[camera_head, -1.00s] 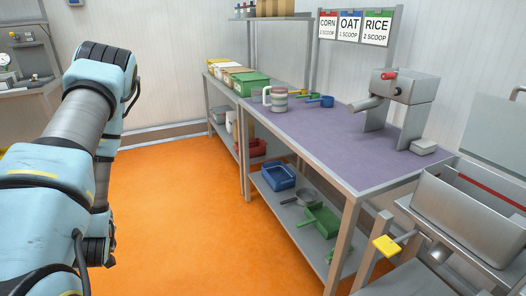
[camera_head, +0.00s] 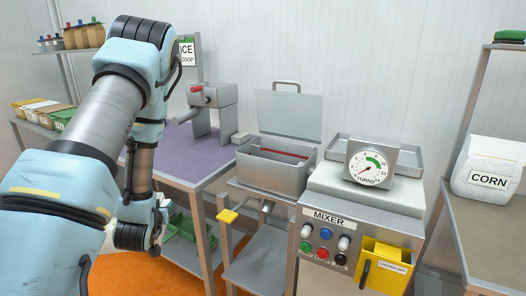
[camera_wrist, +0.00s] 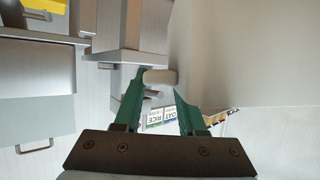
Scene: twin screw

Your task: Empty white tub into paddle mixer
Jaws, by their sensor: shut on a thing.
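The paddle mixer (camera_head: 275,178) is a steel trough with its lid (camera_head: 290,115) raised and a red bar inside. Its front panel carries the word MIXER (camera_head: 328,219). In the wrist view, my gripper (camera_wrist: 160,82) has its green fingers closed around the pale handle (camera_wrist: 160,76) of the white tub (camera_wrist: 240,50). The tub fills the upper right of that view, and its contents are hidden. Steel parts of the mixer (camera_wrist: 110,60) show left of the tub. In the head view, my arm hides the gripper and tub.
A dial (camera_head: 371,167) stands on the mixer housing, and a yellow lockout box (camera_head: 384,265) hangs on its front. A yellow-ended handle (camera_head: 228,215) juts from the mixer's left. A purple-topped table (camera_head: 190,155) stands left. A CORN sack (camera_head: 488,168) sits on the right-hand bench.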

